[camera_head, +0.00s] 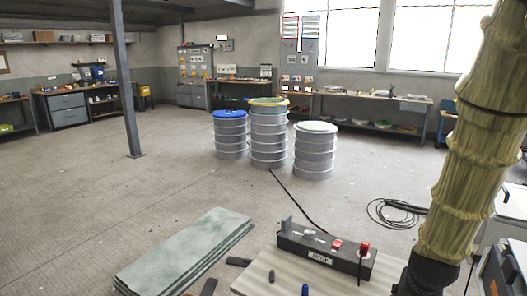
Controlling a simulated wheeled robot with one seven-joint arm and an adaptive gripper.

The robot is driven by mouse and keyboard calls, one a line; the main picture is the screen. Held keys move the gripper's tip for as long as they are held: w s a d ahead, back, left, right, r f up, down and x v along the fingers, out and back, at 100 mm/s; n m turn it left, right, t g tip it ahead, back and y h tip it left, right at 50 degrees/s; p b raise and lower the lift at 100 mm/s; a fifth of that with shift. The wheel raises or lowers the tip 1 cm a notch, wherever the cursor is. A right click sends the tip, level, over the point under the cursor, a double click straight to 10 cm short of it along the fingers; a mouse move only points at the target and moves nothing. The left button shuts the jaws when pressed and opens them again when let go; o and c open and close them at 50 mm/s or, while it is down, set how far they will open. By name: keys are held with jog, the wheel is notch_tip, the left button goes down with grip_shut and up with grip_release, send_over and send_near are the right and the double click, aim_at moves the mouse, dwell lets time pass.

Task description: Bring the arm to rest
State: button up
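My arm (472,140), in a yellowish ribbed sleeve, comes down the right side of the camera_head view. It ends in a black part (428,275) at the bottom edge. The fingers of my gripper do not show, so whether it is open, shut or holding anything is hidden.
A dark box (325,257) with a red switch lies on a pale board (262,277) in front. Greenish slabs (185,252) are stacked to its left. Ringed grey drums (268,140) stand mid-floor, and a coiled black cable (392,213) lies near my arm. The left floor is open around a post (125,80).

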jog(key=s+a+f+n+g, duration=0.15)
jog(key=s+f, duration=0.25)
jog(key=f, duration=0.6)
jog(key=s+a+f+n+g, duration=0.1)
jog(key=s+a+f+n, duration=0.2)
jog(key=f, duration=0.7)
jog(key=s+a+f+y, duration=0.1)
jog(key=s+a+f, duration=0.3)
jog(key=s+f, duration=0.3)
jog(key=s+a+f+n+g+y, duration=0.1)
jog(key=s+a+f, duration=0.3)
jog(key=s+f, duration=0.3)
jog(key=s, duration=0.3)
jog(key=shift+a+f, duration=0.25)
jog(key=shift+a, duration=0.15)
